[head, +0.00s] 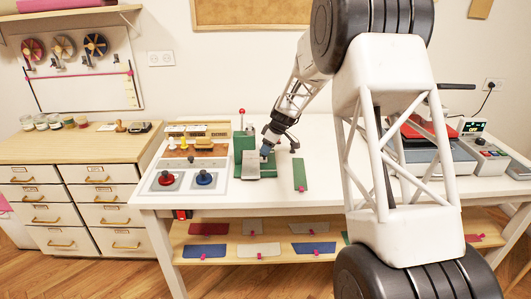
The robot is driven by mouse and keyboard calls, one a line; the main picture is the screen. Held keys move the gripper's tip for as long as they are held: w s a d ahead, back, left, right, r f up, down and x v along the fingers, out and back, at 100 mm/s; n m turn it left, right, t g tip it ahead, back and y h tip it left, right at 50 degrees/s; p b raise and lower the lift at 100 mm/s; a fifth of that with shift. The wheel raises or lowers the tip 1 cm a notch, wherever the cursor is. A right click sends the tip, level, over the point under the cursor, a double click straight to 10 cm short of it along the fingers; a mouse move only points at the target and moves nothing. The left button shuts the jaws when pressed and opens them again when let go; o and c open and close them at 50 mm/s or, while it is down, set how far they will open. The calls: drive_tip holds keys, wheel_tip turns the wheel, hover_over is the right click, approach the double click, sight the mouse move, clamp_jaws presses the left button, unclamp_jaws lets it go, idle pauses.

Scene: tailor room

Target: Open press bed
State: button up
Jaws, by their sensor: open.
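A green press-like device (243,142) with a red-knobbed upright lever (241,115) stands on the white table, left of centre. A grey plate (250,164) covers its front left part. My gripper (267,151) is open, pointing down at the right side of this device. I cannot tell whether it touches the device. A second machine with a red plate (417,126) and a black handle (456,87) stands at the right, partly hidden by my arm. I cannot tell which of the two has the press bed.
A control box (484,147) reading OFF sits at the right. Coloured sheets rest on the lower shelf (270,226). The table front centre is clear.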

sight(255, 157)
drive_tip(key=shift+x, duration=1.35)
drive_tip(key=shift+c, duration=0.2)
clamp_jaws()
